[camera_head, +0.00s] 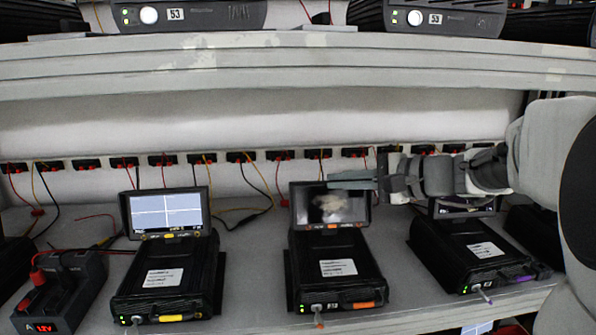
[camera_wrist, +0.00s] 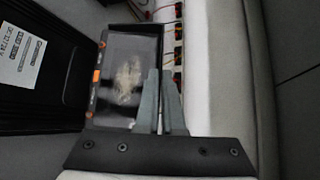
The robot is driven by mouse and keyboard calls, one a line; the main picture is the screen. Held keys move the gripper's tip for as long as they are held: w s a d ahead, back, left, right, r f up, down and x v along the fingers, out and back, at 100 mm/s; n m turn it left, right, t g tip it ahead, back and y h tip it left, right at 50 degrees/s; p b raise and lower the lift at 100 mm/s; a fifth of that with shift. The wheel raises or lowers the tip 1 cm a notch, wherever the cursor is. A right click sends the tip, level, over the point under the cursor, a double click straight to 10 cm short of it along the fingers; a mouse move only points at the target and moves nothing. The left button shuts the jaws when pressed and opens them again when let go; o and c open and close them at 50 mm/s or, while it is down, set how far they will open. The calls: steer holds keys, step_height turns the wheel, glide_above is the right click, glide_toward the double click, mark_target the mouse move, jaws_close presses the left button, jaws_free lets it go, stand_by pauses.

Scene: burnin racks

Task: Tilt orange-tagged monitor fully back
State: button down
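The orange-tagged monitor (camera_head: 330,207) is a small dark screen with a blurry pale picture, standing hinged at the back of the middle black unit (camera_head: 335,268). It looks close to upright. Orange marks show on its lower bezel, and on the left edge of the same monitor (camera_wrist: 127,82) in the wrist view. My gripper (camera_head: 335,180) reaches in from the right, its fingertips at the screen's upper right part. In the wrist view my gripper (camera_wrist: 160,72) has its two grey fingers side by side with nothing between them, overlapping the screen's edge. I cannot tell whether they touch it.
A yellow-tagged unit with a lit monitor (camera_head: 166,212) stands to the left. A purple-tagged unit (camera_head: 475,258) stands to the right, its monitor partly behind my arm. A shelf (camera_head: 300,65) runs above. Red and black sockets with loose cables (camera_head: 240,158) line the back wall.

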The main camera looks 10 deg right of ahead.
steer(key=shift+w+r+m+g+h+p, duration=0.15)
steer(key=shift+w+m+g+p, duration=0.25)
steer(key=shift+p, duration=0.8)
steer(key=shift+w+r+m+g+h+p, duration=0.2)
steer(key=shift+w+g+p, duration=0.4)
steer(key=shift+p, duration=0.6)
steer(key=shift+w+f+p, duration=0.3)
steer(key=shift+p, duration=0.1)
steer(key=c, duration=1)
jaws_free()
steer(key=shift+f, duration=0.1)
steer(key=shift+c, duration=0.2)
steer(key=v, duration=0.7)
steer(key=shift+d+b, duration=0.25)
steer(key=shift+b, duration=0.15)
steer(key=shift+s, duration=0.1)
